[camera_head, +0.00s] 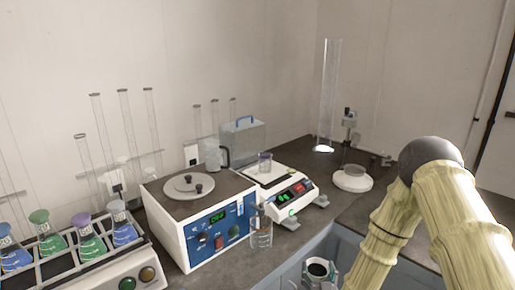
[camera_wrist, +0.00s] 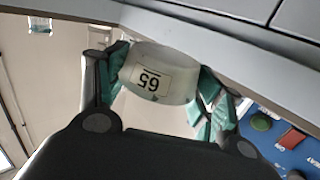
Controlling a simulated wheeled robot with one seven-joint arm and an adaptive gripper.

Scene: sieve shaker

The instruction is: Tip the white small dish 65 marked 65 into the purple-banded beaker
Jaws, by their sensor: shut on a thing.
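My gripper (camera_wrist: 160,88) is shut on the white small dish (camera_wrist: 145,60), its teal fingers on either side of it. The dish's 65 label faces the wrist camera and reads upside down. In the head view the dish (camera_head: 318,268) is held low at the bottom edge, in front of the counter, with dark contents inside its white rim. A small clear beaker with a faint purplish band (camera_head: 265,163) stands on the balance, well above and left of my gripper in the picture.
The balance (camera_head: 295,187) stands right of a white water bath (camera_head: 205,235). A clear beaker (camera_head: 260,236) is in front of the bath. A rack (camera_head: 75,265) of coloured flasks is at left. A tall cylinder (camera_head: 329,95) and a stand (camera_head: 352,178) are behind at right.

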